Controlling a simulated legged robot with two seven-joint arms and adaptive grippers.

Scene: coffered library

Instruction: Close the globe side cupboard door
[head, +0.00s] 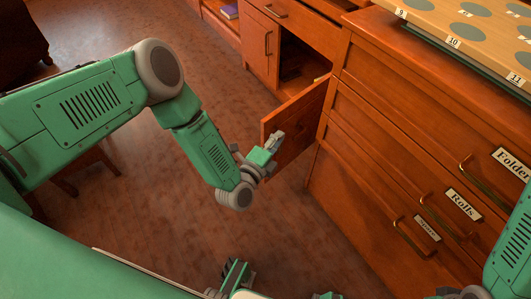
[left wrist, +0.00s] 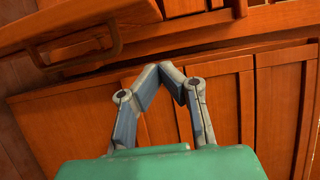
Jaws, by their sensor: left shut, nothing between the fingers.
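The cupboard door (head: 300,122) stands open in the head view, swung out from the wooden cabinet on its right side. The dark cupboard opening (head: 292,62) shows behind it. My left gripper (head: 278,138) is shut and empty, in front of the door's near face toward its free edge. I cannot tell whether it touches. In the left wrist view, the left gripper's fingertips (left wrist: 165,70) meet against a background of wooden panels. A dark handle (left wrist: 75,52) shows there at upper left; I cannot tell which front it belongs to.
A drawer cabinet (head: 400,150) with labelled, handled drawers stands at right. A board with numbered grey discs (head: 470,30) lies on top. Another closed cupboard front (head: 262,45) is left of the opening. The brown floor (head: 200,75) left of the door is largely clear.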

